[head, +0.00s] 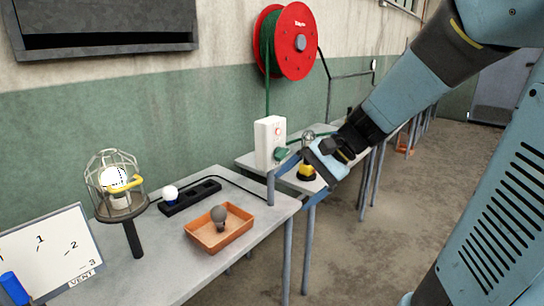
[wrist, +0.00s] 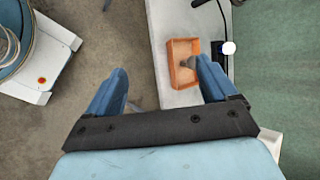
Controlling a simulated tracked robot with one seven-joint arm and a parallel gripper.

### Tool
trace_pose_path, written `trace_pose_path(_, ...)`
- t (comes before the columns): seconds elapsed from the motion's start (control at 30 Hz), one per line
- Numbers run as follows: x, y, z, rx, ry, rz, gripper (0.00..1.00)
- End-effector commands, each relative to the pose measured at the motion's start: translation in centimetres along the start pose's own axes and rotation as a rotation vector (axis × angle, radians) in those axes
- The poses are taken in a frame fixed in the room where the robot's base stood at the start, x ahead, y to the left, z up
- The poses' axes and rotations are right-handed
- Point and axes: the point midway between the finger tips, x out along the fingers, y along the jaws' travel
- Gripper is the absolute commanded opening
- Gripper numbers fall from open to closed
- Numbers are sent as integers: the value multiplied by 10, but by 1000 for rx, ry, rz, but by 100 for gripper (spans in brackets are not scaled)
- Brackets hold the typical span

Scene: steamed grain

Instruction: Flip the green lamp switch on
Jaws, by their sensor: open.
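A white box (head: 268,140) with a red round mark on its front stands at the table's far right corner. A green part (head: 282,154) sticks out at its lower right; I cannot tell whether it is the lamp switch or a plug. A green cable runs down to the box from a red reel. My gripper (head: 293,186) is open and empty just right of and below the box, with its fingers pointing down and left. In the wrist view my gripper (wrist: 163,80) has its blue fingers wide apart, with floor and table edge between them. A white corner (wrist: 270,145), possibly the box, shows at lower right.
A caged lamp (head: 118,178) with a white bulb stands at left. An orange tray (head: 240,240) holds a grey bulb (head: 219,216). A black strip (head: 190,197) and white bulb (head: 170,192) lie behind it.

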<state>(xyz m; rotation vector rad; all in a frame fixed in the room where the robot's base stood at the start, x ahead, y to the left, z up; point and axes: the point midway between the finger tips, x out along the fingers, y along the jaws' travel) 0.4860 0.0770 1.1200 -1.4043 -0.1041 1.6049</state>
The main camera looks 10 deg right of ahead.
Motion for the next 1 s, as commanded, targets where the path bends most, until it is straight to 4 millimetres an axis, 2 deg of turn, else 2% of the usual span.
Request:
trace_pose_path(0.27,13,-31,-60,329,-136,-284,89)
trace_pose_path(0.5,11,-44,-132,596,-201,-554,89)
trace_pose_path(0.67,5,-39,-188,761,-216,-743,89)
trace_pose_path(0.8,-1,-27,-233,877,-210,-889,89)
trace_pose_path(0.9,-5,-18,-255,930,-201,-964,89)
trace_pose_path(1.0,-8,-13,-268,961,-194,-1008,89)
